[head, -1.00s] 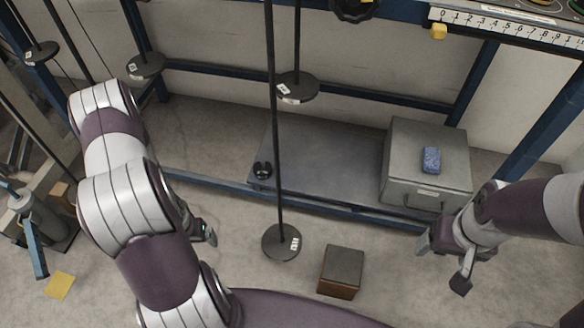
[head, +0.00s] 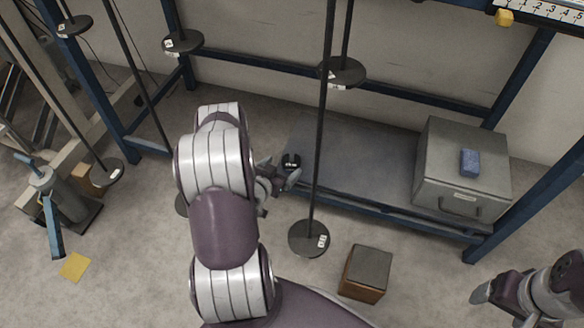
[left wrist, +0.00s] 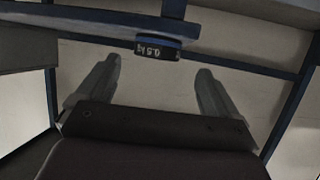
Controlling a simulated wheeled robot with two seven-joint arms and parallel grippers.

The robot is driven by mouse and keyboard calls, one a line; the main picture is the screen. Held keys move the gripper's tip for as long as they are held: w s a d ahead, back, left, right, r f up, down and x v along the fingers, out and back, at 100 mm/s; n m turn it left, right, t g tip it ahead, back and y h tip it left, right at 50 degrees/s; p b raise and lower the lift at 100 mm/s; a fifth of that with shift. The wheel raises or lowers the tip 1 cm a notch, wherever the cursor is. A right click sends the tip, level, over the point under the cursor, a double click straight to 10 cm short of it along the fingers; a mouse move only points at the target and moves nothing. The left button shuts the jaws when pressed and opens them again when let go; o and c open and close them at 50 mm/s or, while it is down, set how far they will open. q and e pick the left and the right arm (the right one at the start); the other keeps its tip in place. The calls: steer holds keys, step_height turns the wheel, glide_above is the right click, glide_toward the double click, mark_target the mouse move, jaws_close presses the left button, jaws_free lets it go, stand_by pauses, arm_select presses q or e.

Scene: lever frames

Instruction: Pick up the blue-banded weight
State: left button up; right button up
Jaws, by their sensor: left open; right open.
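A small dark weight (head: 291,160) sits at the left front end of the grey shelf in the head view. In the left wrist view a black weight marked 0.5 kg (left wrist: 156,50) shows beyond the fingertips, about midway between them. Blue shows just above its label; I cannot tell whether this is a band or the frame behind. My left gripper (head: 280,174) is open and empty, close beside the weight in the head view; its two spread fingers show in the left wrist view (left wrist: 158,68). My right gripper (head: 500,305) is open and empty at the lower right.
A grey box (head: 461,180) with a blue block (head: 470,163) on top stands on the shelf (head: 370,160). A hanging rod with a black disc (head: 309,239) is right of my left gripper. A brown block (head: 365,272) is on the floor. Blue frame beams surround the shelf.

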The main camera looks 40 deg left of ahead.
mark_target(289, 164)
arm_select(q)
steer(key=b+x, duration=0.2)
steer(key=x, duration=0.2)
steer(key=shift+w+d+f+b, duration=0.15)
steer(key=shift+d+f+b, duration=0.05)
steer(key=shift+f+b, duration=0.2)
steer(key=shift+w+r, duration=0.1)
steer(key=shift+r, duration=0.1)
steer(key=c, duration=1.3)
arm_select(e)
step_height(289, 164, down, 4)
steer(key=shift+r, duration=0.25)
